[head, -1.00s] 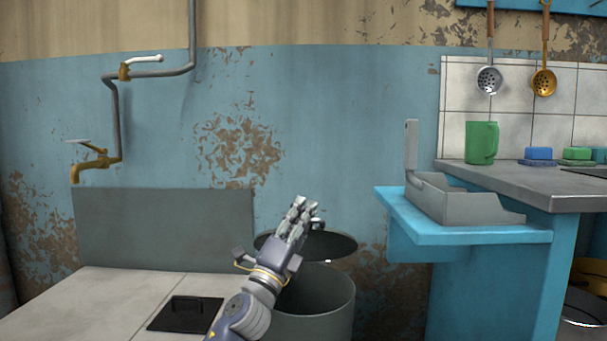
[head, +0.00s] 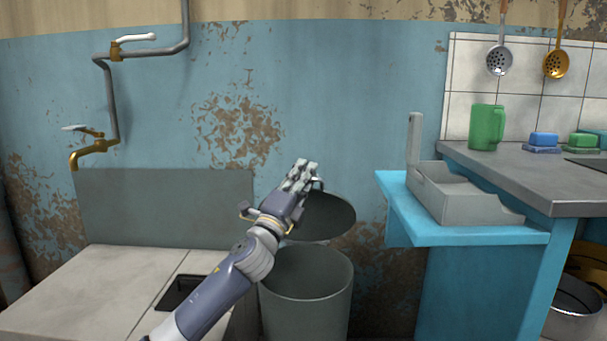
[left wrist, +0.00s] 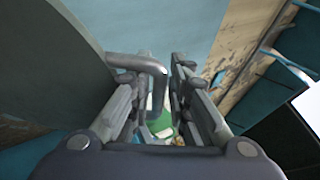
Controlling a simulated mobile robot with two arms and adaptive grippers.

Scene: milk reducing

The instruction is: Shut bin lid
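The grey bin (head: 305,295) stands open in the head view, beside the tiled counter. Its dark round lid (head: 330,218) is raised and tilted above the rear of the rim. My left gripper (head: 305,172) is at the lid's upper edge, overlapping part of it. In the left wrist view, the lid's grey face (left wrist: 50,60) fills the left side. A bent metal handle (left wrist: 140,62) reaches toward the narrow gap between my fingers (left wrist: 164,85). Whether the fingers clamp it is unclear. My right gripper is not in view.
The tiled counter (head: 85,285) with a dark recess lies left of the bin. A blue shelf (head: 410,225) with a grey box (head: 470,198) projects at right. The blue wall is close behind the bin. A green mug (head: 487,127) stands on the right counter.

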